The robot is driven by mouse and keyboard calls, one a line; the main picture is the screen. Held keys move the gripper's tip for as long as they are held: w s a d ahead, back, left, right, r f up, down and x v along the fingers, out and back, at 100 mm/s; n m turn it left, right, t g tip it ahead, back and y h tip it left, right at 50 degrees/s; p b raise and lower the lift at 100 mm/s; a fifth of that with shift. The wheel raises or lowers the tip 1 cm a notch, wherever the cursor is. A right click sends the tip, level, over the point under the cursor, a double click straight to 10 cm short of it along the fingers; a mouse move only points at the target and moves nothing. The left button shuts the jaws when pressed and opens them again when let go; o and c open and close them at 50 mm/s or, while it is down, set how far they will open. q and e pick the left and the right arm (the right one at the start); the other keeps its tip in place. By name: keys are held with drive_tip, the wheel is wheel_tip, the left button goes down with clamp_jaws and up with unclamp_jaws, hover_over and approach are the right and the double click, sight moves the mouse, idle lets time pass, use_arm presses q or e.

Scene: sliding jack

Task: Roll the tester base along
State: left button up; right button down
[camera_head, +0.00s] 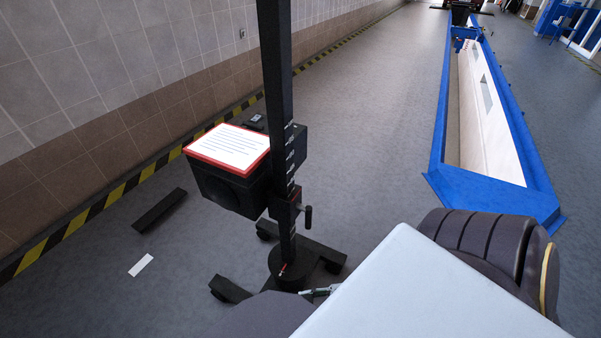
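The tester is a dark wheeled stand left of centre. Its base (287,263) is a round hub with dark legs spreading over the floor. A tall dark post (276,90) with white marks rises from it, upright, past the top edge. A black box (225,190) is mounted on the post, with a red-edged white sheet (232,147) on its sloping top. A small crank handle sticks out below the box. A small grey-green part (320,291) shows beside the base; it may belong to my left gripper, but its fingers cannot be made out. My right gripper is not in view.
A blue-framed pit (497,195) runs away on the right. A tiled wall with a yellow-black floor stripe (100,197) is on the left. A dark bar (158,210) and a white strip (141,265) lie on the floor. Grey floor between stand and pit is clear.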

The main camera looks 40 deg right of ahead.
use_arm(q)
drive_tip(key=shift+a+f, duration=0.1)
drive_tip(key=shift+f, duration=0.3)
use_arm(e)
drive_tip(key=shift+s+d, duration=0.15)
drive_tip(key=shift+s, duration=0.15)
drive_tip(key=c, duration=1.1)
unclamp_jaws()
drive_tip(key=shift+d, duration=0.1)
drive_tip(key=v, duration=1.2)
